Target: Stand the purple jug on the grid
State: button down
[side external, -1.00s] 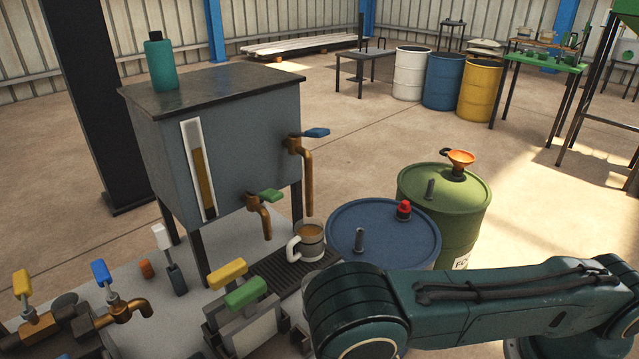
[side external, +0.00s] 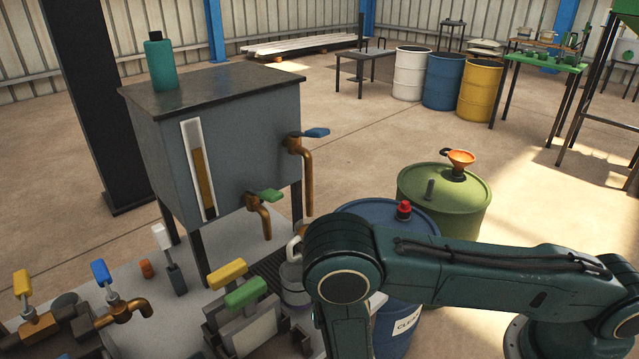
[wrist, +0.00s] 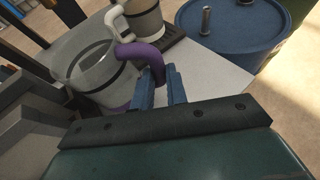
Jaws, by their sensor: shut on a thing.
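The purple jug (wrist: 88,75) is a clear, greyish vessel with a dark band and a purple handle (wrist: 140,55). My gripper (wrist: 160,77) is shut on that handle in the wrist view. In the side view the jug's body (side external: 294,289) shows just left of my arm, near the grid's front end; its handle and my fingers are hidden. Whether its base touches anything cannot be told. The dark slatted grid (side external: 268,264) lies below the taps, and a bit of it shows in the wrist view (wrist: 174,43). The jug looks empty.
A white-handled jug (wrist: 146,17) with brown contents stands on the grid, close behind the held jug. Brass taps with green (side external: 264,196) and blue (side external: 316,132) levers overhang from the tank (side external: 240,150). Green and yellow levers (side external: 240,290) stand left; a blue drum (side external: 385,215) is behind.

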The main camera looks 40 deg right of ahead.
jog(key=w, duration=0.7)
jog(key=shift+w, duration=0.15)
jog(key=shift+w, duration=0.65)
jog(key=shift+w+f, duration=0.25)
jog(key=shift+w, duration=0.25)
jog(key=shift+w+f, duration=0.2)
jog(key=shift+w, duration=0.25)
jog(key=shift+f, duration=0.3)
jog(key=c, duration=1.4)
grip_release()
jog(key=shift+f, duration=0.15)
